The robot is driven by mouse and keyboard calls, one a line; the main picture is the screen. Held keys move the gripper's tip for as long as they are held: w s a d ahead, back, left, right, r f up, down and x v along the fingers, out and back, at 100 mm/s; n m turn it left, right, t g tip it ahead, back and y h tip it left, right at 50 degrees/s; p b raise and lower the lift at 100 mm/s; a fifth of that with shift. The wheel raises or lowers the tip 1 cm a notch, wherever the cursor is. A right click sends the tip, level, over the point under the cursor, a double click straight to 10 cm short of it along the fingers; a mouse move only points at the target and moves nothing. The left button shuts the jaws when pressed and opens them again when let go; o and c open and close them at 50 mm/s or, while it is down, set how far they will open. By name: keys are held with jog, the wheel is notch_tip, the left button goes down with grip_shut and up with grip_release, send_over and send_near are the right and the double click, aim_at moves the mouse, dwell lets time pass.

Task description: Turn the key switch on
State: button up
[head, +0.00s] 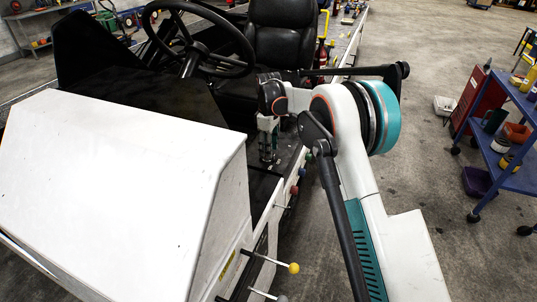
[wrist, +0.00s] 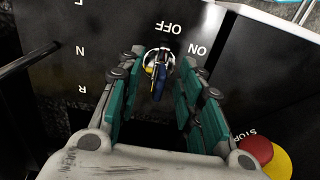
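The key switch (wrist: 150,68) is on a dark panel in the wrist view, a round light-rimmed lock with a blue-handled key (wrist: 159,86) in it. The panel lettering appears upside down, with OFF just above the switch and ON to its right. The key's exact angle is hard to tell. My gripper (wrist: 162,64) is open, with one teal-padded finger on each side of the key and visible space between. In the head view my gripper (head: 267,143) points down beside the seat; the switch is hidden there.
A red stop button (wrist: 253,148) on a yellow base sits right of my gripper. Letters for a gear selector mark the panel's left, near a dark lever (wrist: 35,55).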

jog(key=shift+f, duration=1.2)
grip_shut()
jog(key=shift+m, duration=0.6)
jog(key=shift+s+a+m+p, duration=0.1)
jog(key=shift+m+p, duration=0.25)
jog(key=shift+m, duration=2.05)
jog(key=shift+a+m, duration=0.1)
jog(key=shift+m, duration=2.4)
jog(key=shift+m+p, duration=0.3)
jog(key=shift+m, duration=0.3)
